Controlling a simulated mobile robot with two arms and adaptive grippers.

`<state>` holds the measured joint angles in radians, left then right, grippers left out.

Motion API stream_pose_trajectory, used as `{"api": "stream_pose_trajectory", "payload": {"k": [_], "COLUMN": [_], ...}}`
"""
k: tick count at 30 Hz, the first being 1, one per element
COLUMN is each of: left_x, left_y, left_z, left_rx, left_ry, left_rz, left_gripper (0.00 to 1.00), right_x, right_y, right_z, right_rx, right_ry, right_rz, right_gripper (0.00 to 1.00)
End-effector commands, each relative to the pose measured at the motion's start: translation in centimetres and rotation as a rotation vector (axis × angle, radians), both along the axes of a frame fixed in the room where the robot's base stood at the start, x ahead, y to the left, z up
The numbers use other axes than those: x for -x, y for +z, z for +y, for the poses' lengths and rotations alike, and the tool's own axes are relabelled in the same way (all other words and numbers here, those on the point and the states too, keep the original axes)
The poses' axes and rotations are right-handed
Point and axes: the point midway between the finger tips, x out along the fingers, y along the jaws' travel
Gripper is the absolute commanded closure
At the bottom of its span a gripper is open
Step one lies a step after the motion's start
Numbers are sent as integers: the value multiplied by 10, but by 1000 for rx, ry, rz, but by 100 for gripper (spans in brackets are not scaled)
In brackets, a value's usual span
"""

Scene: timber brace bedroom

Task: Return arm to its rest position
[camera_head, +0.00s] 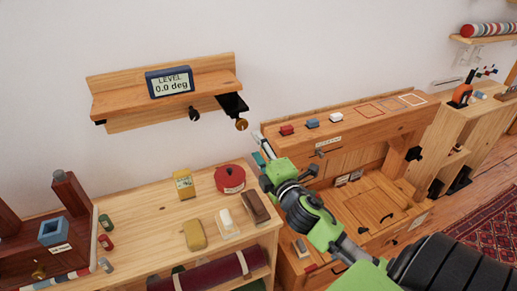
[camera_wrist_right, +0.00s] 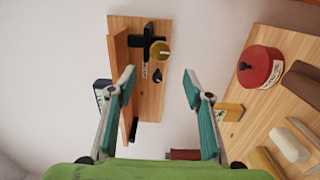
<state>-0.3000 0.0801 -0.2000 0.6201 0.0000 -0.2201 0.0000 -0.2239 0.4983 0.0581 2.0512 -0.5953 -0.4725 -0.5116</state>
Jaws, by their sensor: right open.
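My right arm (camera_head: 330,232), green and black, reaches in from the lower right in the head view. Its gripper (camera_head: 264,155) is over the gap between the left bench and the wooden cabinet, below the wall shelf. In the right wrist view the gripper (camera_wrist_right: 158,88) has its two teal-padded fingers spread wide with nothing held between them. The wall shelf (camera_wrist_right: 154,100) shows beyond and between the fingers, apart from them. My left gripper is not in view.
The bench (camera_head: 150,225) holds a red pot (camera_head: 230,179), a yellow box (camera_head: 183,184) and several blocks. The cabinet (camera_head: 350,140) has red, blue and white blocks on top. A patterned rug (camera_head: 490,220) lies at right.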

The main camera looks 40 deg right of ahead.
Motion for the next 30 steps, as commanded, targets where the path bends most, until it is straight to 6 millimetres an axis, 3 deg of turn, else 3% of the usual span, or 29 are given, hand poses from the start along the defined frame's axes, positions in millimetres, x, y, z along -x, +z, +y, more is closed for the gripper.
{"api": "stream_pose_trajectory", "payload": {"k": [16, 19, 23, 27, 30], "left_x": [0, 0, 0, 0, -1], "left_y": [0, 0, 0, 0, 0], "left_z": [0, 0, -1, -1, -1], "left_rx": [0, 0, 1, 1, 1], "left_ry": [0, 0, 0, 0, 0], "left_rz": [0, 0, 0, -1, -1], "left_gripper": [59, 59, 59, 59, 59], "right_x": [1, 6, 32, 90, 138], "right_y": [-1, -10, -51, -120, -160], "right_z": [1, 3, 13, 45, 78], "right_rx": [-3, -56, -269, -626, -847], "right_ry": [0, -16, -94, -245, -355], "right_rz": [1, 19, 108, 290, 431], "right_gripper": [54, 54, 54, 54, 54]}}
